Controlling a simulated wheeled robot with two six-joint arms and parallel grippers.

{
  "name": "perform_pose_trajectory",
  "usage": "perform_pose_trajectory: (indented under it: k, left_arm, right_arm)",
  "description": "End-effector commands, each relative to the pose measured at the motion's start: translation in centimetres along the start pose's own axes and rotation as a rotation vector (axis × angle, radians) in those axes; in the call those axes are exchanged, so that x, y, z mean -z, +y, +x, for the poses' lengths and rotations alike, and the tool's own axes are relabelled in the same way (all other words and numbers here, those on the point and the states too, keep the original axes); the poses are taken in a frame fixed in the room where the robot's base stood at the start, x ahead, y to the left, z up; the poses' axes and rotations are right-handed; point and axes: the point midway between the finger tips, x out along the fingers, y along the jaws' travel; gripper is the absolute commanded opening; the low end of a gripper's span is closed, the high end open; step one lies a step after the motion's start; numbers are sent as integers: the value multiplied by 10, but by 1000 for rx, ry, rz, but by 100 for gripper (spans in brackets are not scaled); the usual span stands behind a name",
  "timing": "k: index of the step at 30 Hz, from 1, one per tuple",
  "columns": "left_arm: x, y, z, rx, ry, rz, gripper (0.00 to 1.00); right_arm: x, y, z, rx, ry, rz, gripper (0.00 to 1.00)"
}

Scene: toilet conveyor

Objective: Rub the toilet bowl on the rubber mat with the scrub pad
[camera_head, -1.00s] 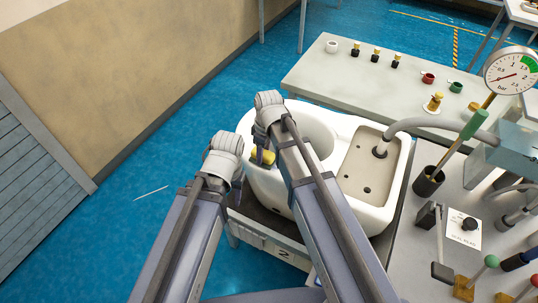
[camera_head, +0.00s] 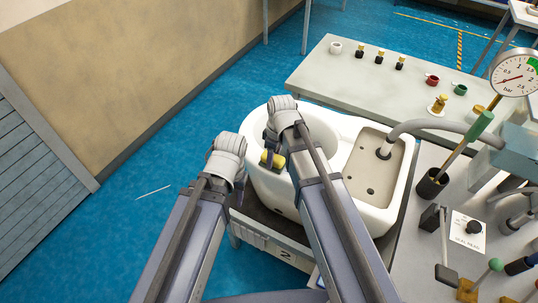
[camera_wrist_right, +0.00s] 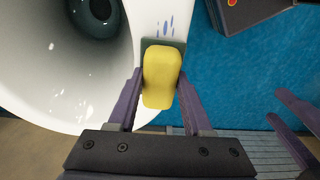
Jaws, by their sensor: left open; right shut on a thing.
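The white toilet bowl (camera_head: 266,190) sits on a dark mat (camera_head: 262,216) in the head view. In the wrist view its rim and wide opening (camera_wrist_right: 60,85) fill the left. My right gripper (camera_wrist_right: 160,88) is shut on the scrub pad (camera_wrist_right: 161,78), yellow with a dark green face. It holds the pad at the bowl's rim, beside blue marks (camera_wrist_right: 165,27); I cannot tell whether they touch. The pad also shows in the head view (camera_head: 277,161). My left gripper (camera_head: 237,183) is beside the bowl's left side, open; its fingertips are mostly hidden.
The tank part (camera_head: 370,180) adjoins the bowl, with a grey hose (camera_head: 430,125) at it. A panel with levers and a gauge (camera_head: 515,75) stands at right. A pale table (camera_head: 400,85) with small cups and fittings lies behind.

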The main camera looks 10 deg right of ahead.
Motion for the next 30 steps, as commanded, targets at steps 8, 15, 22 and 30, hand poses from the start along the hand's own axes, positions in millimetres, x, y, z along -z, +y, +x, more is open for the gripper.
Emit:
perform_pose_trajectory:
  k: [8,15,22,30]
  left_arm:
    - [0,0,2,0,0,0,50]
    - [0,0,1,0,0,0,50]
    - [0,0,0,0,0,0,50]
    - [0,0,0,0,0,0,50]
  right_arm:
    - [-12,-1,1,-1,-15,0,6]
    - [-32,-2,-2,-1,-15,2,6]
    - [-43,-1,-3,-1,-15,1,6]
    - [-49,-1,-4,-1,-15,1,6]
